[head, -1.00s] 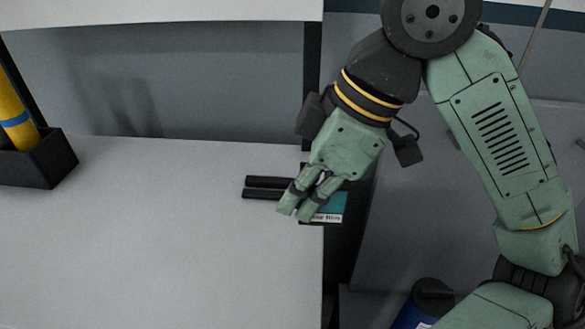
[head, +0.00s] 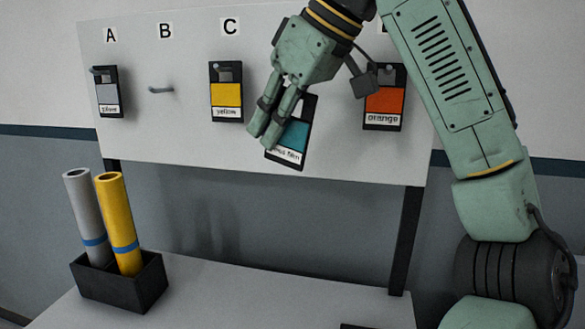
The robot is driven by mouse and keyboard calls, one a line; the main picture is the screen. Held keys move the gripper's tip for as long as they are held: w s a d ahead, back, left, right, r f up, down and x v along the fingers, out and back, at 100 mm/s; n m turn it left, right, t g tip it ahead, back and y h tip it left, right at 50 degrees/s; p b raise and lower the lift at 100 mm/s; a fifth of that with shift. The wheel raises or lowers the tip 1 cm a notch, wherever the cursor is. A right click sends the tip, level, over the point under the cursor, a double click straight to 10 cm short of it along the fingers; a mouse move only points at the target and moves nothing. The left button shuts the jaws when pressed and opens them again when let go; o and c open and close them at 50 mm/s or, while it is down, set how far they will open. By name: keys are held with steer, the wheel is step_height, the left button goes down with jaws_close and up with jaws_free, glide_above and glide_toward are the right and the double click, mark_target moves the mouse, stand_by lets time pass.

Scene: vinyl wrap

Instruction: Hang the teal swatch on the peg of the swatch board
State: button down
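The teal swatch (head: 293,135) is a dark card with a teal patch and a white label only partly readable. My gripper (head: 262,130) is shut on it and holds it tilted in front of the swatch board (head: 190,135); its upper part is partly hidden by the fingers. A bare peg (head: 160,90) sticks out under letter B. A silver swatch (head: 108,95) hangs under A, a yellow swatch (head: 227,98) under C, and an orange swatch (head: 385,105) at the right. My gripper and wrist hide the board between yellow and orange.
Below the board, a black box (head: 120,285) holds a grey roll (head: 88,215) and a yellow roll (head: 118,220) on the grey table (head: 240,300). A black support post (head: 405,240) stands at the right. The table's middle is clear.

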steer(key=w+p, duration=0.1)
steer(key=w, duration=0.8)
steer(key=shift+w+d+r, duration=0.15)
steer(key=shift+d+r, duration=0.05)
steer(key=shift+r, duration=0.1)
stand_by(0.7)
